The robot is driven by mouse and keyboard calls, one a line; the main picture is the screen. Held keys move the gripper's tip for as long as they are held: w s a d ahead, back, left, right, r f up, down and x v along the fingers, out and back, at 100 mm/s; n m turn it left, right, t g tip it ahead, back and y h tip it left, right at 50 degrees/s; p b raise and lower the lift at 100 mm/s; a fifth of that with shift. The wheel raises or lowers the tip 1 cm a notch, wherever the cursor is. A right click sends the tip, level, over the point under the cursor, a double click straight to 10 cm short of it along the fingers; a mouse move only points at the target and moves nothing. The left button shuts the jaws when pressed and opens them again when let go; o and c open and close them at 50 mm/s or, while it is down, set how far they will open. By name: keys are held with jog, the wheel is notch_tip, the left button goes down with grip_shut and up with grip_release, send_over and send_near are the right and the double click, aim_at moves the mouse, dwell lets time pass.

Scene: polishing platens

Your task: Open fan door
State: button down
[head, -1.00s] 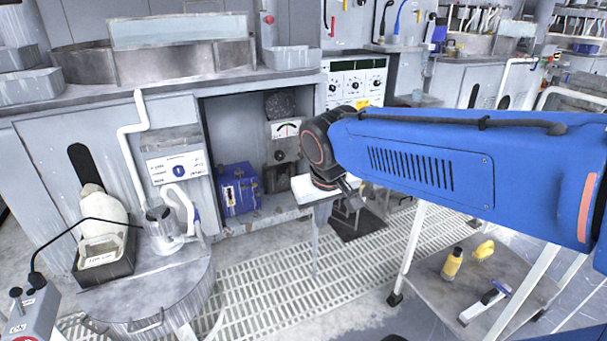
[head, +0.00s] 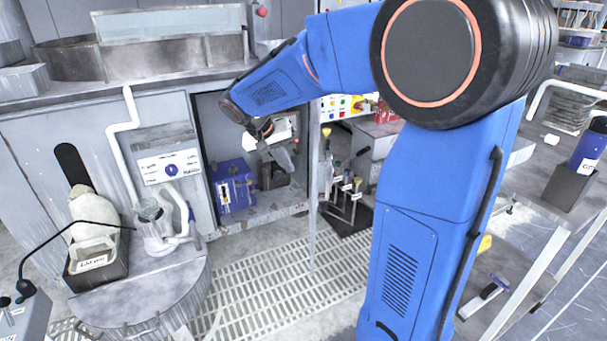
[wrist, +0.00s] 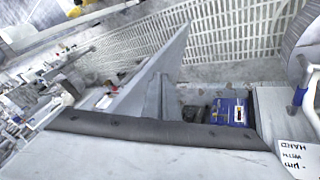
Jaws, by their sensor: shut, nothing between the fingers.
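A thin grey upright panel (head: 313,200), which looks like the fan door seen nearly edge-on, stands at the right side of the cabinet opening, over the floor grating. The cabinet (head: 207,150) is open at the front, with its interior showing. My gripper (head: 288,158) is shut and empty, pointing down in front of the opening, just left of the panel in the picture. I cannot tell whether they touch. My forearm hides the upper part of the opening. In the wrist view a grey wedge-shaped piece stands over the grating; I cannot tell whether it is the door.
A blue box (head: 233,185) sits inside the cabinet and shows in the wrist view (wrist: 229,111). A metal cart (head: 540,205) is at right. The floor grating (head: 260,290) is clear.

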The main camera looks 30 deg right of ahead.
jog(key=w+f+m+h, duration=0.1)
jog(key=w+f+h, duration=0.15)
jog(key=w, duration=0.55)
jog(key=s+d+f, duration=0.1)
jog(key=d+f, duration=0.7)
jog(key=d, duration=0.2)
jog(key=shift+y, duration=0.45)
